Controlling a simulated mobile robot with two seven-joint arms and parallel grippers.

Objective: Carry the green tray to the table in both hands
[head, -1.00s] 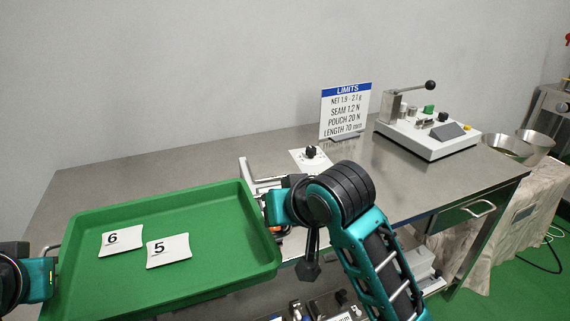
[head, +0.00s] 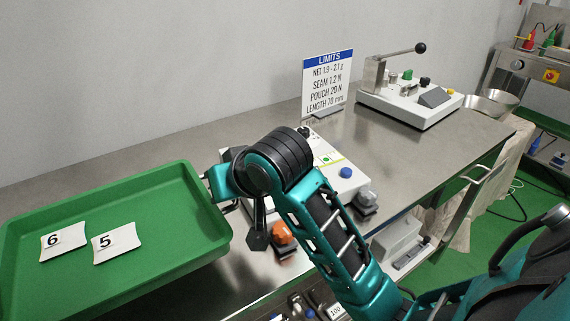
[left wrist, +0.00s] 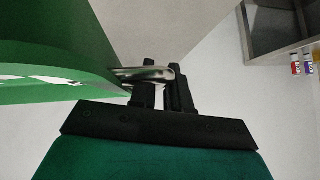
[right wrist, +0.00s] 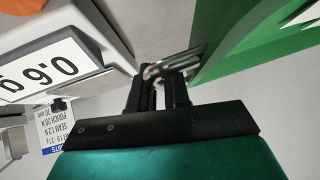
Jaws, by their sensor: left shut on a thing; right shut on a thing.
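The green tray (head: 150,205) is at the left of the head view, with cards marked 6 (head: 62,242) and 5 (head: 117,243) lying in it. My right gripper (right wrist: 160,88) is shut on the tray's metal handle (right wrist: 174,64) in the right wrist view. My left gripper (left wrist: 165,85) is shut on the opposite metal handle (left wrist: 143,73) in the left wrist view; it is outside the head view. The steel table (head: 420,150) runs along the wall. The tray overlaps its left part in the picture; I cannot tell the gap beneath.
A white device with a blue knob (head: 346,172) stands on the table just right of the tray, partly behind my right arm. A LIMITS sign (head: 327,82) and a lever press (head: 410,103) stand farther back. Metal bowls (head: 489,103) are at the right end.

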